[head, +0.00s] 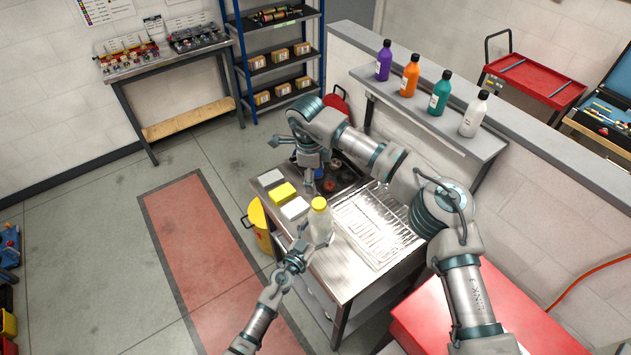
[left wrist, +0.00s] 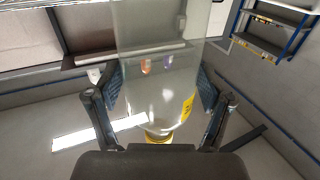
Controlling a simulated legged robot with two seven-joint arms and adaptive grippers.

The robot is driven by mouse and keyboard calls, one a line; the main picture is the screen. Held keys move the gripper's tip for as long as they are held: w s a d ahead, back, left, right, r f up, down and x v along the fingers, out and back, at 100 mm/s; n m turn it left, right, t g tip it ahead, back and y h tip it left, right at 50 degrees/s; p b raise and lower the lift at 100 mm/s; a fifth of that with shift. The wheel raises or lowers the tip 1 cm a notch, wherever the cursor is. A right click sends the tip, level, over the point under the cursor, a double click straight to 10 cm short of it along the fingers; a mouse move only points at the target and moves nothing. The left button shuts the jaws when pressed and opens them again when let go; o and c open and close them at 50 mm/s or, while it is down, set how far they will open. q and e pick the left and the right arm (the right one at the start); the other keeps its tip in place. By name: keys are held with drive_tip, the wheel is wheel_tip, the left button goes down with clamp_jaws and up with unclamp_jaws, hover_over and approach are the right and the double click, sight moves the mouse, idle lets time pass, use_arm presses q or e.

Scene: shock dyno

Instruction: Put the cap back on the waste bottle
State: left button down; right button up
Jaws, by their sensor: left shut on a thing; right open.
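The waste bottle (head: 321,226) is clear, with a yellow cap (head: 319,203) at its top in the head view. I cannot tell how firmly the cap sits. My left gripper (head: 312,246) is shut on the bottle near the front left edge of the metal bench. In the left wrist view the clear bottle (left wrist: 150,85) stands between the two fingers, with yellow at its lower end and a yellow label patch on its side. My right gripper (head: 316,184) is open and empty, behind the bottle over the far part of the bench.
The metal bench (head: 341,283) carries a wire rack (head: 375,225), a yellow block (head: 283,193), white blocks and a dark tray (head: 341,175). A yellow bin (head: 258,225) stands at its left. Several coloured bottles stand on a shelf (head: 432,118) behind.

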use_arm(q)
unclamp_jaws()
drive_tip(key=v, duration=1.2)
drive_tip(key=shift+f, duration=0.1)
idle(0.4)
